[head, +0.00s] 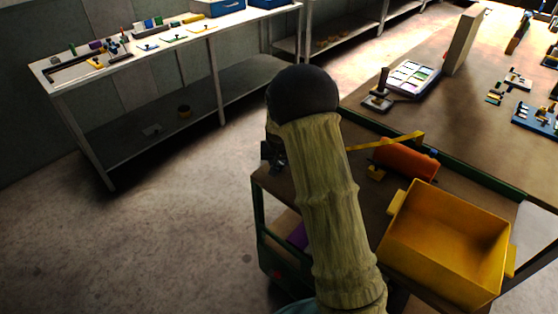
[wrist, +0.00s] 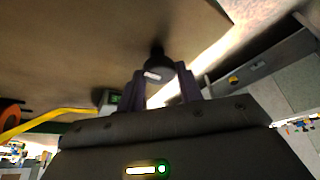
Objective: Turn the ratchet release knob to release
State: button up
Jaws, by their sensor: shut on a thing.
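In the wrist view my gripper (wrist: 164,82) has its two fingers on either side of a dark round knob (wrist: 158,66) with a white mark. The fingers are shut on the knob. A dark stem runs from the knob toward the brown surface. A yellow strap (wrist: 45,117) runs in from the left and ends near a small dark and green part (wrist: 111,99) beside the fingers. In the head view my arm hides the gripper and the knob. The yellow strap (head: 385,142) shows right of my arm, passing over an orange roll (head: 407,161).
An empty yellow bin (head: 440,240) stands on the cart at the lower right. A large brown table (head: 475,110) with a tray (head: 413,80) and small parts is beyond it. A white bench (head: 135,55) with tools stands at the left. The floor at the left is clear.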

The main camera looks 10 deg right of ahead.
jog(key=shift+r, duration=0.1)
jog(key=o, duration=1)
jog(key=v, duration=1.7)
jog(key=shift+r+b, duration=0.2)
jog(key=shift+b, duration=0.15)
jog(key=s+p, duration=0.2)
jog(key=s, duration=0.5)
jog(key=s+d+f+n+g+p, duration=0.1)
jog(key=s+p, duration=0.1)
jog(key=s, duration=0.6)
jog(key=s+n+g+p, duration=0.1)
jog(key=s+p, duration=0.1)
jog(key=s, duration=0.5)
jog(key=shift+s+d+f+y, duration=0.25)
jog(key=shift+s+d+y, duration=0.05)
jog(key=shift+s+y, duration=0.1)
